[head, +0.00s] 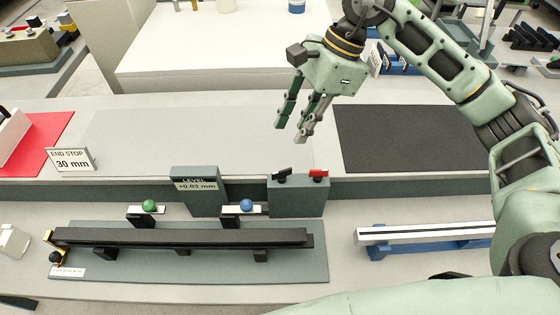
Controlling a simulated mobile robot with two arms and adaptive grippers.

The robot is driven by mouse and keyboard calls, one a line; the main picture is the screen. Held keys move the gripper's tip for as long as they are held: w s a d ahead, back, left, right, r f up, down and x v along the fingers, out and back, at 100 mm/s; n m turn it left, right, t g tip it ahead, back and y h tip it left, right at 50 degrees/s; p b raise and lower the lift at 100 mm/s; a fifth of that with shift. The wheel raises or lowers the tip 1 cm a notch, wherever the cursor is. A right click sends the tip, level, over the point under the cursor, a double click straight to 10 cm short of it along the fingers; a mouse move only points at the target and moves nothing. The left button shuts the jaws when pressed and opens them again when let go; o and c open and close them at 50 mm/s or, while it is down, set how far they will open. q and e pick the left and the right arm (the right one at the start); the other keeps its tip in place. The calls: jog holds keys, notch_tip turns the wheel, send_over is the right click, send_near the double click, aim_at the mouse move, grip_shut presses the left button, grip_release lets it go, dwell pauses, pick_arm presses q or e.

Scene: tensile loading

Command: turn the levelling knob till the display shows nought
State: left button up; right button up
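The display (195,184) is on a grey upright box marked LEVEL; it appears to read +0.03 mm, though the digits are small. In front of it a long black bar (180,237) lies on a grey base plate (300,270). A green ball-shaped knob (149,205) and a blue one (247,205) stand behind the bar. My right gripper (290,132) hangs above the bench, behind and above the blue knob, fingers pointing down. Its fingers are apart with nothing between them. My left gripper is not in view.
A grey box (298,198) with a black and a red switch stands right of the display. A silver bar on blue supports (425,233) lies at right. A sign reading END STOP 30 mm (71,160) stands at left. A black mat (410,140) lies clear behind.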

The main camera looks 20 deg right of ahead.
notch_tip(320, 180, down, 4)
jog(key=b, duration=0.3)
send_over(284, 170)
jog(key=d, duration=0.2)
jog(key=f, duration=0.4)
jog(key=shift+a+f, duration=0.25)
jog(key=shift+f, duration=0.15)
jog(key=x, duration=0.3)
jog(key=shift+w+f, duration=0.1)
jog(key=shift+f, duration=0.1)
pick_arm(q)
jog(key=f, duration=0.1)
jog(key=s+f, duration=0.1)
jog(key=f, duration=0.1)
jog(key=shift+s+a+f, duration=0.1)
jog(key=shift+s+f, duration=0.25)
pick_arm(e)
jog(key=shift+a+f, duration=0.2)
jog(key=shift+f, duration=0.15)
jog(key=shift+c, duration=0.3)
grip_shut()
